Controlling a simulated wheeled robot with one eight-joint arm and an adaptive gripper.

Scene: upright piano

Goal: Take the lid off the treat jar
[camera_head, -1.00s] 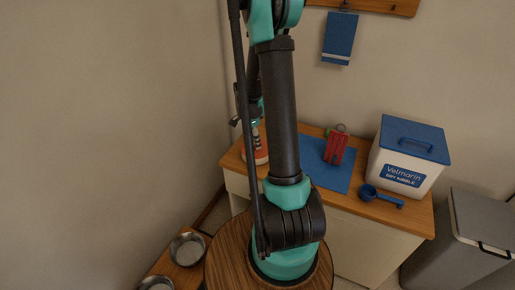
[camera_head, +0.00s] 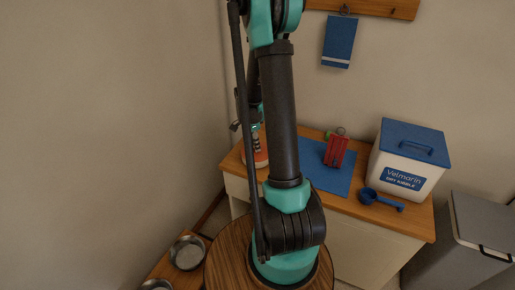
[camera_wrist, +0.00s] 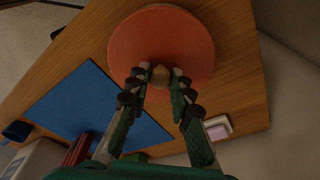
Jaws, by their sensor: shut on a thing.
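The treat jar (camera_head: 262,157) is orange and stands at the left back of the wooden counter, partly hidden behind my arm. Its lid (camera_wrist: 185,35) shows from above in the wrist view as a round orange disc with a tan knob (camera_wrist: 160,76) in the middle. My gripper (camera_wrist: 160,72) is over the lid with its fingertips shut on the knob, one on each side. In the head view my gripper (camera_head: 256,135) is just above the jar. I cannot tell whether the lid is seated or raised.
A blue mat (camera_head: 329,178) lies right of the jar, with a red object (camera_head: 336,151) near its back edge. Further right are a blue scoop (camera_head: 381,199) and a white kibble bin (camera_head: 404,174) with a blue lid. Metal bowls (camera_head: 187,252) sit lower left. Walls stand close behind and left.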

